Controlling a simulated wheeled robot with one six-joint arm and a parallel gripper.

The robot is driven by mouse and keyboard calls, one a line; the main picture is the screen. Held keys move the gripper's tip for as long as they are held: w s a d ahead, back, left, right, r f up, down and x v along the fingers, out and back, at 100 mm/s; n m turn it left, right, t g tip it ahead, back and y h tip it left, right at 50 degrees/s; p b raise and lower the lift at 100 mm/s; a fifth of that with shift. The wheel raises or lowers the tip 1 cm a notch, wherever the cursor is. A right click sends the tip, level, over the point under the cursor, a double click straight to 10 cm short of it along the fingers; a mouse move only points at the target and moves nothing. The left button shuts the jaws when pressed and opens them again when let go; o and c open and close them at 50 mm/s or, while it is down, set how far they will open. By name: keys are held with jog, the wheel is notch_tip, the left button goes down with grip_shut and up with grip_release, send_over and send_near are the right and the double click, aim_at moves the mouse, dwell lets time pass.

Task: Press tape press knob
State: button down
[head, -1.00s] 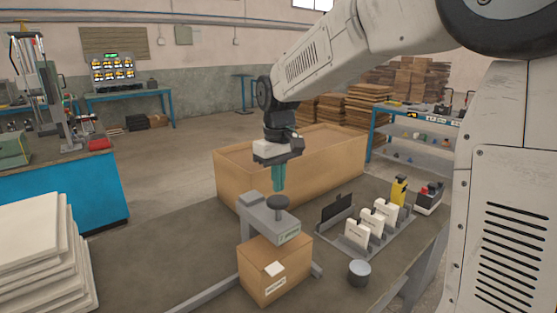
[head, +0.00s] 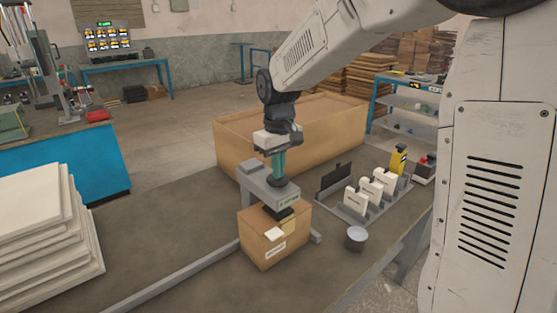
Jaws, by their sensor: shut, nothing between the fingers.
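The tape press (head: 268,193) is a grey frame standing over a small cardboard box (head: 274,242) on the bench. My gripper (head: 279,177) is shut, pointing straight down with its teal fingers at the press's dark round knob (head: 281,187). The fingertips appear to touch the knob, which sits low against the press's top arm. A dark press pad (head: 281,214) shows under the arm, at the top of the box.
A large open carton (head: 335,128) stands behind the press. A rack with several white cards (head: 370,192) and a round grey tin (head: 355,238) are to the right. A stack of white boards (head: 40,230) is at the left. The bench front is clear.

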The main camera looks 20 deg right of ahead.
jog(key=shift+s+f, duration=0.15)
jog(key=shift+f, duration=0.15)
notch_tip(320, 180, up, 15)
jog(key=shift+f, duration=0.2)
dwell(0.9)
jog(key=s+d+f+m, duration=0.1)
jog(key=s+f, duration=0.2)
jog(key=s, duration=0.7)
jog(key=s+d+f+m, duration=0.1)
jog(key=s+f, duration=0.2)
jog(key=s, duration=0.6)
jog(key=s+d+f+m+t, duration=0.1)
jog(key=s+f, duration=0.2)
jog(key=s, duration=0.7)
jog(key=shift+s+m, duration=0.3)
jog(key=shift+s, duration=0.05)
